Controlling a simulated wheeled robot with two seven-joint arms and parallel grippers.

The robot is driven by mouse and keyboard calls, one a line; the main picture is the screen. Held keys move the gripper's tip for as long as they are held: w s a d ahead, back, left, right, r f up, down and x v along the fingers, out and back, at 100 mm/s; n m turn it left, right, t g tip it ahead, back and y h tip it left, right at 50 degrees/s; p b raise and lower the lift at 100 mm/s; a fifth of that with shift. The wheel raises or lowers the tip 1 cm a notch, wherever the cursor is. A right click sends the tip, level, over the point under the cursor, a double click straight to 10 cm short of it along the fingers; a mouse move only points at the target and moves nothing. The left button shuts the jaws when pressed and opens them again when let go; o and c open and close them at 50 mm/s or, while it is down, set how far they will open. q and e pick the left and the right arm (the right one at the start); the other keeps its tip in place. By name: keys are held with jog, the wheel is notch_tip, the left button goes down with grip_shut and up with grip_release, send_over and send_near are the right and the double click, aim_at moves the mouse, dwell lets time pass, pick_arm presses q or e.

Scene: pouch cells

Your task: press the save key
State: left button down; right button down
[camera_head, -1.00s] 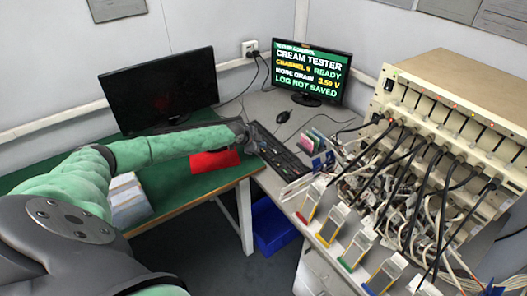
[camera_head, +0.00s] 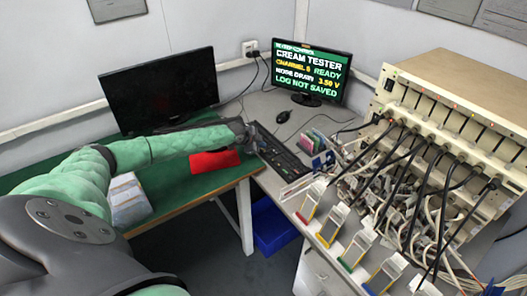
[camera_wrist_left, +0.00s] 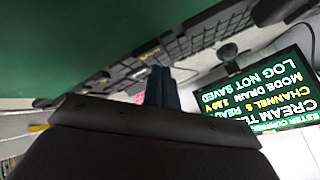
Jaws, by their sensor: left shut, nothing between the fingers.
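A black keyboard (camera_head: 283,158) lies on the grey bench, and its rows of keys also cross the left wrist view (camera_wrist_left: 150,48). My left gripper (camera_head: 252,136) is at the keyboard's far left end. In the left wrist view its shut fingers (camera_wrist_left: 161,88) point at the key rows, with nothing between them. I cannot tell whether the fingertips touch a key, and I cannot read the save key. The lit monitor (camera_head: 311,73) reads CREAM TESTER, CHANNEL 5 READY, MODE DRAIN 3.50 V and LOG NOT SAVED. My right gripper is out of view.
A dark monitor (camera_head: 160,90) stands on the green table (camera_head: 185,180), by a red object (camera_head: 214,162). A mouse (camera_head: 283,117) lies beyond the keyboard. A cream tester rack (camera_head: 450,115) with many cables fills the right. Coloured pouch-cell holders (camera_head: 357,247) line the bench's front edge.

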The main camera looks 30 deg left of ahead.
pick_arm(q)
jog(key=shift+f+b, duration=0.4)
jog(key=shift+f+b, duration=0.4)
dwell(0.9)
jog(key=shift+r, duration=0.1)
jog(key=shift+r+p, duration=0.4)
jog(key=shift+r, duration=0.35)
jog(key=shift+r, duration=0.1)
notch_tip(320, 180, up, 5)
jog(key=shift+f+p, duration=0.1)
jog(key=shift+p, duration=1.15)
